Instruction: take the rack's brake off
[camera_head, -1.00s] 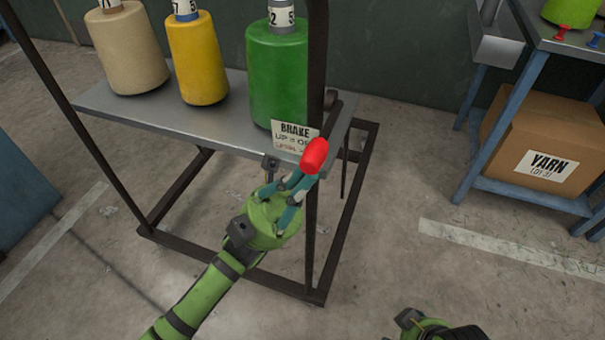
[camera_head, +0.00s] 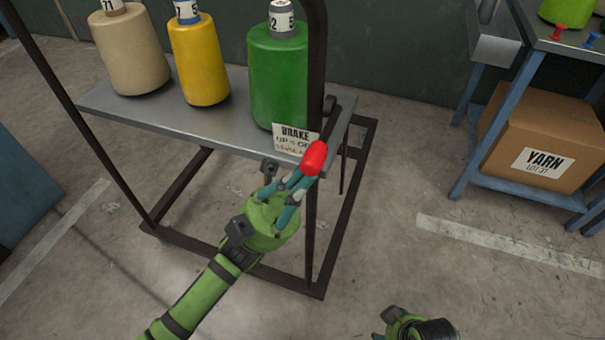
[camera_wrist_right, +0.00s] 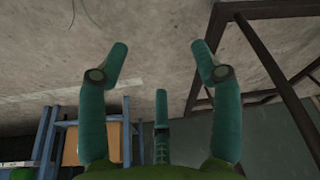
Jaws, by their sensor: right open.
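The rack (camera_head: 220,128) is a dark metal frame with a grey shelf. Its brake lever has a red grip (camera_head: 315,158) and points down toward me beside the right front post. A "BRAKE" label (camera_head: 293,139) sits on the shelf edge just left of it. My left gripper (camera_head: 300,180) is at the lower end of the red grip, with teal fingertips at or touching it. Whether they close around it is not clear. My right gripper (camera_head: 405,322) is low at the bottom edge, away from the rack. In the right wrist view it (camera_wrist_right: 160,65) is open and empty.
A tan cone (camera_head: 129,52), a yellow cone (camera_head: 198,62) and a green cone (camera_head: 278,78) of yarn stand on the shelf. A blue-legged table (camera_head: 470,130) with a cardboard yarn box (camera_head: 545,135) stands at right. Floor between is clear.

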